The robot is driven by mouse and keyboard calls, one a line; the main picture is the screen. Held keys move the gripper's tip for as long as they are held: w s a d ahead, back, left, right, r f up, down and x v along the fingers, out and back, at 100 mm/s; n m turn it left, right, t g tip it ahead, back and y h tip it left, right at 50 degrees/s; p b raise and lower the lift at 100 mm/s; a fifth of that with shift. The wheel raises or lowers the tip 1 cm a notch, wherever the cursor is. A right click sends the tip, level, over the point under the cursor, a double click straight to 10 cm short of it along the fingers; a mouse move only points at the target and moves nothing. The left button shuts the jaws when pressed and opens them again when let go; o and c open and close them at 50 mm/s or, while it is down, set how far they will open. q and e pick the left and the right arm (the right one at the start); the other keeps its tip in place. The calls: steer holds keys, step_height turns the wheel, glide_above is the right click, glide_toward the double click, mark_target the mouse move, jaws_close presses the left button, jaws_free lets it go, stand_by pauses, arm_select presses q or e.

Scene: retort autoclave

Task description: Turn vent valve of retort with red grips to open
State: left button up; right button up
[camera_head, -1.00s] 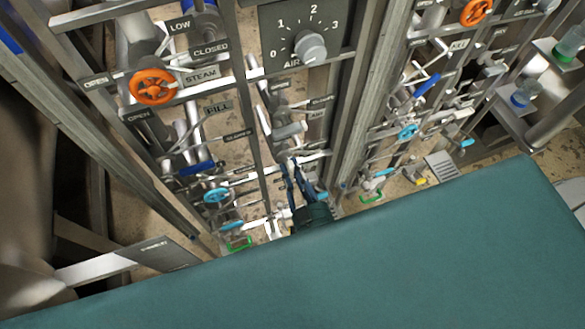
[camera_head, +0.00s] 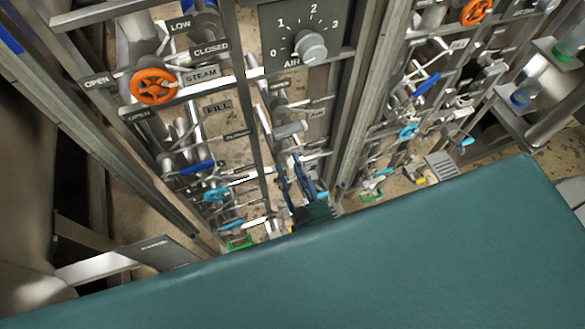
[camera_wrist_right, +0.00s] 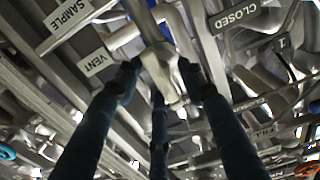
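My right gripper (camera_head: 297,168) reaches up among the pipes below the dial panel in the head view. In the right wrist view its dark blue fingers (camera_wrist_right: 160,80) are apart, with a grey metal valve part (camera_wrist_right: 160,68) between and just beyond the tips. A label reading VENT (camera_wrist_right: 97,62) is left of that part. Whether the fingers touch the metal is unclear. The valve's handle position cannot be made out. No red grips can be made out in either current view. My left gripper is not in view.
An AIR dial (camera_head: 310,46) sits above the right gripper. An orange STEAM wheel (camera_head: 153,86) and a blue wheel (camera_head: 216,194) are to the left. Metal posts and pipes crowd both sides. SAMPLE (camera_wrist_right: 69,14) and CLOSED (camera_wrist_right: 238,15) labels show near the fingers.

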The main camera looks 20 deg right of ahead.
steer(key=shift+s, duration=0.1)
steer(key=s, duration=1.2)
steer(key=shift+d, duration=0.2)
steer(key=shift+w, duration=0.1)
steer(key=s+f+n+g+y, duration=0.1)
steer(key=s+f+g, duration=0.3)
steer(key=f, duration=0.8)
steer(key=s+f+n+g, duration=0.1)
steer(key=s+f+g, duration=0.25)
steer(key=f, duration=0.75)
steer(key=s+d+f+g, duration=0.4)
steer(key=s+f, duration=0.3)
steer(key=s, duration=0.2)
steer(key=s+d+f+g+h, duration=0.1)
steer(key=s+d+f+g, duration=0.4)
steer(key=s, duration=0.3)
steer(key=shift+s+d+f+h, duration=0.2)
steer(key=shift+s+f+h, duration=0.15)
steer(key=shift+f, duration=0.55)
